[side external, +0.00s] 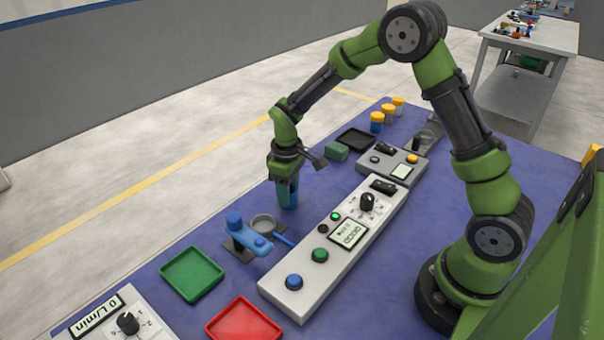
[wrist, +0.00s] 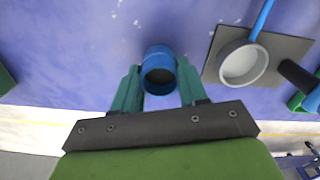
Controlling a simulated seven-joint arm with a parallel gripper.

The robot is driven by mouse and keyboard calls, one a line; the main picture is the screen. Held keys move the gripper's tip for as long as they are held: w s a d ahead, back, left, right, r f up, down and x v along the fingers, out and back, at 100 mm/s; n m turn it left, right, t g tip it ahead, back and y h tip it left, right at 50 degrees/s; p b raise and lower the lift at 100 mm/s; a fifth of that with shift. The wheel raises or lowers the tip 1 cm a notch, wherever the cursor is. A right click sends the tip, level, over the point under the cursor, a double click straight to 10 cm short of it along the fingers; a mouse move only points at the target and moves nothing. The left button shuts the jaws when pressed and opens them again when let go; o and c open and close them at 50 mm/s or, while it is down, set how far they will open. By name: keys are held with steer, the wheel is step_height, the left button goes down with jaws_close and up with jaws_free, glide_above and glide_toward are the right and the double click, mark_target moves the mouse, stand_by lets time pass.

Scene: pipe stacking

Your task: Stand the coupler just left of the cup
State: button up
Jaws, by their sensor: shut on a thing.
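The coupler is a short blue hollow cylinder (wrist: 160,66), upright between the teal fingers of my gripper (wrist: 159,86) in the wrist view. In the side external view my gripper (side external: 286,183) is shut around it, and the blue coupler (side external: 292,198) shows below the fingers. I cannot tell whether its bottom touches the table. A round grey cup-like vessel (side external: 264,224) with a blue bar beside it stands nearer the camera, to the left of the coupler. In the wrist view this cup (wrist: 242,63) lies right of the coupler, apart from it.
A blue fitting (side external: 247,234) stands close beside the cup. A long control panel (side external: 318,254) runs to the right. Green (side external: 193,273) and red (side external: 244,322) trays lie nearer the camera. A green block (side external: 337,151) and black tray (side external: 356,140) are behind.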

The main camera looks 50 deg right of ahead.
steer(key=o, duration=1)
steer(key=shift+f, duration=0.1)
steer(key=shift+o, duration=0.2)
step_height(320, 180, up, 12)
steer(key=s+a+r+m+t+y, duration=0.1)
steer(key=s+r+m+t, duration=0.2)
steer(key=s, duration=0.6)
steer(key=s+a+r+m+t+y, duration=0.1)
steer(key=s+a+r+m+t, duration=0.1)
steer(key=s+r+m+t, duration=0.2)
steer(key=shift+s+a+r, duration=0.15)
steer(key=shift+s+r, duration=1.6)
steer(key=shift+s, duration=1.55)
